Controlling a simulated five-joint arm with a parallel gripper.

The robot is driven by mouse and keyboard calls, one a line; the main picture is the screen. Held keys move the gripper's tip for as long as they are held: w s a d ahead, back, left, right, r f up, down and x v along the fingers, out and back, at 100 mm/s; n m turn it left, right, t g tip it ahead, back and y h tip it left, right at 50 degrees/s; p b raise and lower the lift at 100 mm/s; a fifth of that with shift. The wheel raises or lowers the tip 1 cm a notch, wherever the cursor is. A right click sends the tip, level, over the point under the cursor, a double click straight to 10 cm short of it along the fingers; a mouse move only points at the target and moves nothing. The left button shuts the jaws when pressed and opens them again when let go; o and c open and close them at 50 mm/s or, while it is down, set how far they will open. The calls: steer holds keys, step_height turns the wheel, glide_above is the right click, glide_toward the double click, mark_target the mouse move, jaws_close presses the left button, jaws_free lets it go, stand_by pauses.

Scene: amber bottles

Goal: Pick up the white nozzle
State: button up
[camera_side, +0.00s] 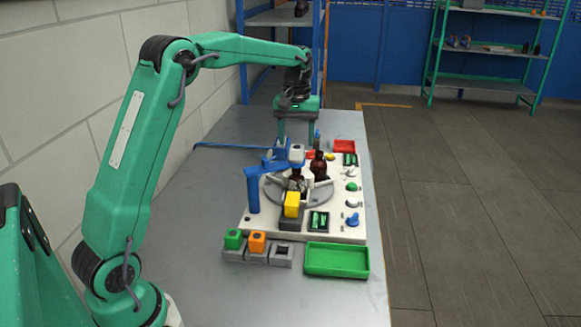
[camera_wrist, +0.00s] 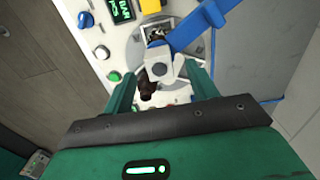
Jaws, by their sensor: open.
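The white nozzle (camera_side: 296,154) is a small pale block at the end of a blue arm (camera_side: 270,163), above the round grey turntable (camera_side: 272,192). In the wrist view the nozzle (camera_wrist: 160,67) shows a grey round spot and lies between my fingertips. My gripper (camera_side: 296,141) points down over it with its green fingers spread. In the wrist view my gripper (camera_wrist: 163,69) has a finger on each side of the nozzle; I cannot tell whether they touch it. An amber bottle (camera_side: 320,167) stands on the turntable beside it, and another (camera_side: 296,177) is partly hidden under the nozzle.
A blue post (camera_side: 252,190) carries the blue arm at the left. A yellow block (camera_side: 291,205) stands at the turntable's front. Green and orange blocks, a green tray (camera_side: 337,260) and a red tray (camera_side: 344,146) sit around the white board.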

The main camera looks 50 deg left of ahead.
mark_target(297, 147)
steer(key=shift+w+f, duration=0.15)
steer(key=shift+f, duration=2.05)
steer(key=c, duration=1.1)
steer(key=shift+o, duration=0.2)
steer(key=shift+r, duration=0.15)
steer(key=shift+r, duration=0.55)
steer(key=r, duration=0.3)
steer(key=shift+d+r, duration=0.1)
steer(key=shift+d, duration=0.2)
steer(key=s+d+r, duration=0.3)
steer(key=d+r, duration=0.3)
steer(key=d, duration=0.4)
steer(key=shift+d+r, duration=0.2)
steer(key=shift+d, duration=0.1)
steer(key=shift+f, duration=0.15)
